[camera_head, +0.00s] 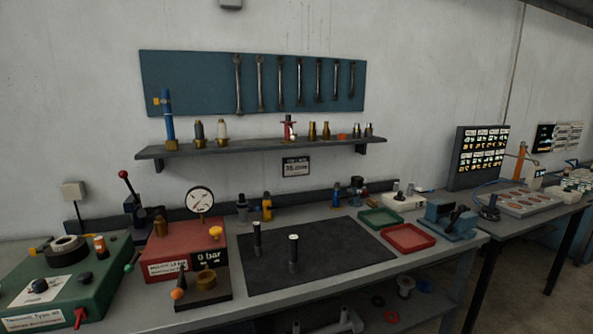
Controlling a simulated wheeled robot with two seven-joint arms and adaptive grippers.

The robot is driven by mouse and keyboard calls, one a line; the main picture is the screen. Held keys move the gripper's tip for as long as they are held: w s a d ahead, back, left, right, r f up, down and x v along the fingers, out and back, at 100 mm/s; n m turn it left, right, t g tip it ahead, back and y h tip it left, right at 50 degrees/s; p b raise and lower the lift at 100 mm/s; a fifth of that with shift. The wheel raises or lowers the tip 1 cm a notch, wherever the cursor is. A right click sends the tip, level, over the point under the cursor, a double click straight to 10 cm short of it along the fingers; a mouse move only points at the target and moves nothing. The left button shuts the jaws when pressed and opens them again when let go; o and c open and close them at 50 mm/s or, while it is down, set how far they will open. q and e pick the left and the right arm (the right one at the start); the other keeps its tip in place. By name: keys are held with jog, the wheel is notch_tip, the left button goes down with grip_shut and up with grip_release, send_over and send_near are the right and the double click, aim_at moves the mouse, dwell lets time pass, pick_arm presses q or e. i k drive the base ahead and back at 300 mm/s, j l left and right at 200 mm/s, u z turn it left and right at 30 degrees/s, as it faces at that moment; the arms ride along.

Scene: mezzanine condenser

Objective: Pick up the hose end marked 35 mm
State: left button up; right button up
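Two short, dark upright cylinders with pale tops stand apart on the black mat (340,258). They look like hose ends: one is farther back and left (257,240), the other nearer and right (293,255). No 35 mm marking can be read on either, so I cannot tell which is the marked one. Neither of my grippers shows clearly in the head view.
A red gauge box (170,262) and a green machine (95,285) stand left of the mat. A green tray (380,217), a red tray (408,237) and a blue vise (450,220) stand right. A shelf with fittings (260,146) hangs behind.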

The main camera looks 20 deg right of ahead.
aim_at(294, 262)
jog(key=i+l, duration=0.35)
jog(key=i, duration=0.2)
jog(key=i+l, duration=0.35)
jog(key=i, duration=0.2)
jog(key=i+l, duration=0.35)
jog(key=i, duration=0.15)
